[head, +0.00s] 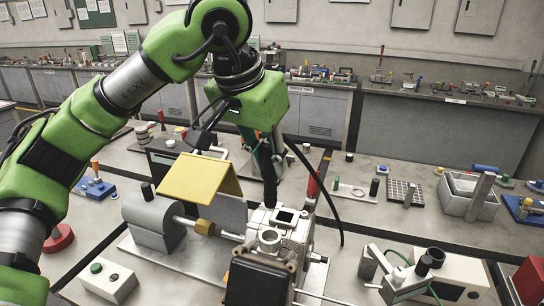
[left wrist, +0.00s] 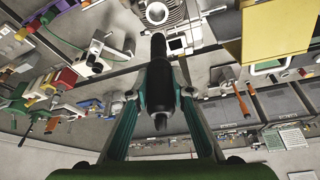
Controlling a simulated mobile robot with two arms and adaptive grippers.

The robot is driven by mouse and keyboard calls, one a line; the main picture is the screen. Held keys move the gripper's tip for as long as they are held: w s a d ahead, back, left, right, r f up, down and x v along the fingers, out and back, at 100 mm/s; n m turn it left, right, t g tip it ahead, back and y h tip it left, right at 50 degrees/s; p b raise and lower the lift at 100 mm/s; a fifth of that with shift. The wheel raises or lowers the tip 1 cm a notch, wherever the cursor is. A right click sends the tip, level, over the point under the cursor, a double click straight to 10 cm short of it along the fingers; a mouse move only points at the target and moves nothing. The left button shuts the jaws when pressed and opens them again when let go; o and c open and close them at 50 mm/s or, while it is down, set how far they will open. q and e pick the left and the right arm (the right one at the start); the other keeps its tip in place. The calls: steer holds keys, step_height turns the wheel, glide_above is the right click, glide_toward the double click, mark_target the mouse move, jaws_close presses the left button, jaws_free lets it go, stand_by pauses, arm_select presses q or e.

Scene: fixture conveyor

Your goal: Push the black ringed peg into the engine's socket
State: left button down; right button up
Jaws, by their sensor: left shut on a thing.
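The black ringed peg (head: 269,188) is upright in my left gripper (head: 264,152), with its lower end close to the top of the pale engine block (head: 300,238). In the left wrist view the peg (left wrist: 157,92) sits between the two teal fingers of the gripper (left wrist: 157,105), which are shut on it. The engine (left wrist: 178,12) shows beyond the peg there, with a round opening and a dark square opening on its top. I cannot tell which opening is the socket, or whether the peg touches the engine. My right gripper is not in view.
A yellow plate (head: 200,178) stands close left of the peg, above a grey cylindrical machine (head: 152,222). A red-handled upright (head: 319,180) stands close to the right. A grey tray (head: 468,197) and a rack of holes (head: 401,191) lie farther right.

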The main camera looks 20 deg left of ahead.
mark_target(266, 188)
arm_select(q)
steer(key=shift+s+r, duration=0.2)
steer(key=shift+s, duration=0.25)
steer(key=shift+f, duration=0.2)
steer(key=shift+w+f, duration=0.25)
step_height(266, 188, down, 2)
steer(key=shift+w+f+b, duration=0.1)
steer(key=shift+b, duration=0.95)
steer(key=shift+f+b, duration=0.3)
steer(key=shift+f, duration=0.05)
step_height(266, 188, down, 3)
steer(key=shift+f+b, duration=0.1)
steer(key=shift+b, duration=1.1)
steer(key=shift+f, duration=0.25)
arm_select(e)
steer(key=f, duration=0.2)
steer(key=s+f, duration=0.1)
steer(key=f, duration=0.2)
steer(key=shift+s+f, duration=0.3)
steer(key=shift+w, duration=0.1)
